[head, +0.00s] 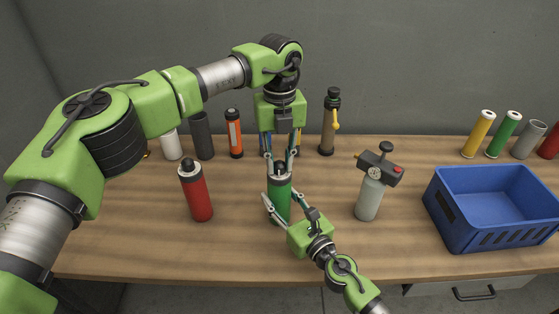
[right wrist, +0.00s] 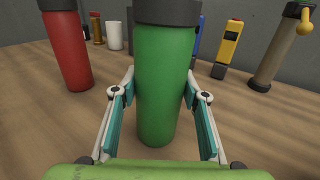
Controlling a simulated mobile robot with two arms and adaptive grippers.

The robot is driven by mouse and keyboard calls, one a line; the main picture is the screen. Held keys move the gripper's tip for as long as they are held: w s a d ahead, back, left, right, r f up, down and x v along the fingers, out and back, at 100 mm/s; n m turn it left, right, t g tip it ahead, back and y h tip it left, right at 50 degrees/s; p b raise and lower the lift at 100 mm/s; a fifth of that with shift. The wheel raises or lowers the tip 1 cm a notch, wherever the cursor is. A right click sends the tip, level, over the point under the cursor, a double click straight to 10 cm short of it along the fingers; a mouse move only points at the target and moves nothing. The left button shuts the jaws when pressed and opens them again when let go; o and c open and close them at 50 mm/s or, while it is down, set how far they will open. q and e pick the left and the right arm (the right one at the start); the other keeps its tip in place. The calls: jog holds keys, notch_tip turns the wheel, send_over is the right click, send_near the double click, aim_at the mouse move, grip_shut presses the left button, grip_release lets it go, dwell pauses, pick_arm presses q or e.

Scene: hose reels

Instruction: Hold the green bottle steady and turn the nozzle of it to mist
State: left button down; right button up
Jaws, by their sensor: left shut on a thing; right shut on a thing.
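The green bottle (head: 281,205) stands upright on the table near the middle, with a dark top. It fills the middle of the right wrist view (right wrist: 165,85), where its black collar (right wrist: 167,10) is cut off by the upper edge. My right gripper (head: 283,200) comes from the front and is shut on the bottle's body, one finger on each side. My left gripper (head: 279,164) points straight down from above and is shut on the nozzle at the bottle's top. The nozzle is mostly hidden by the fingers, so its setting cannot be read.
A red bottle (head: 197,195) stands left of the green one. A grey bottle with a gauge (head: 370,196) stands to the right, beside a blue crate (head: 470,236). Several cylinders and tools, including an orange one (head: 234,137), line the back edge. The front left tabletop is clear.

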aim_at(279, 164)
pick_arm(q)
jog(key=shift+w+a, duration=0.1)
jog(key=c, duration=1.8)
grip_release()
jog(key=shift+r, duration=0.15)
notch_tip(279, 164, up, 12)
jog(key=shift+f, duration=0.1)
pick_arm(e)
jog(key=o, duration=1.4)
